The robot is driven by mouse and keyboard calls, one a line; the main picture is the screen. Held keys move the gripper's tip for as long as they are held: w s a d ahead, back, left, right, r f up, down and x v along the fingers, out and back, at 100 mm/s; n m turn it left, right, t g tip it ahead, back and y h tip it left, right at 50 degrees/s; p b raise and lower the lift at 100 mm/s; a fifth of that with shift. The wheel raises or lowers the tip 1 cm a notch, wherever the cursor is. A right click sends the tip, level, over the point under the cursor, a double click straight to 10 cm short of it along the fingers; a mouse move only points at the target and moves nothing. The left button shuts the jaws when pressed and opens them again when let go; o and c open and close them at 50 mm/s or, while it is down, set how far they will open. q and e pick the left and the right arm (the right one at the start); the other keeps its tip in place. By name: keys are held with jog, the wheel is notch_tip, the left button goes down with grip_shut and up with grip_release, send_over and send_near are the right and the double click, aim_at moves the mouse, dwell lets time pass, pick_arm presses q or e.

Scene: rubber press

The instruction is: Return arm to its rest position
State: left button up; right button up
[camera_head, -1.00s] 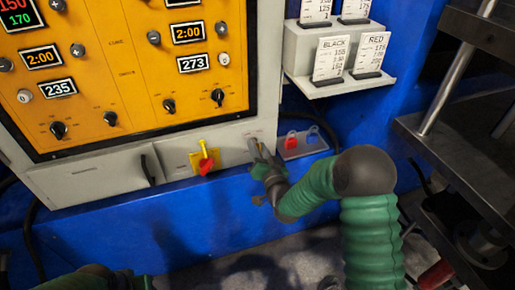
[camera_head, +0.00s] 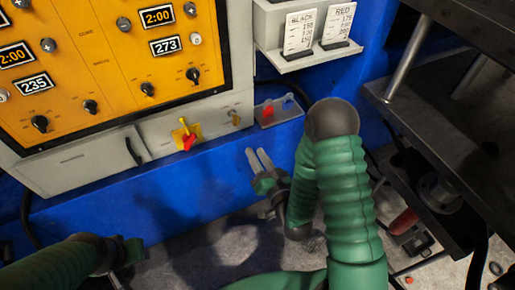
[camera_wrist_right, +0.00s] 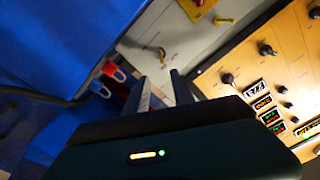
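My right arm (camera_head: 335,180), in green ribbed sleeving, bends at a dark elbow in the right half of the head view. My right gripper (camera_head: 259,160) is in front of the blue machine base, below the small padlock shelf and apart from the panel. Its two pale fingers have a gap between them and hold nothing. The right wrist view also shows the gap between the fingers (camera_wrist_right: 163,92). My left gripper (camera_head: 122,256) is at the lower left of the head view, dark and partly out of clear sight, so its fingers cannot be made out.
A yellow control panel (camera_head: 115,65) fills the upper left. Below it are a red-and-yellow switch (camera_head: 185,137) and a small brass-coloured part (camera_head: 235,119). A shelf (camera_head: 280,118) holds red and blue padlocks. The dark press (camera_head: 455,110) stands close on the right.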

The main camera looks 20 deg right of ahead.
jog(key=shift+s, duration=0.2)
dwell(0.3)
jog(key=s+f+n+g, duration=0.1)
jog(key=s+n+g, duration=0.5)
jog(key=s+g, duration=0.9)
notch_tip(320, 180, up, 21)
jog(key=p, duration=2.1)
jog(key=shift+a+h, duration=0.3)
jog(key=shift+o, duration=0.3)
jog(key=shift+s+r, duration=0.1)
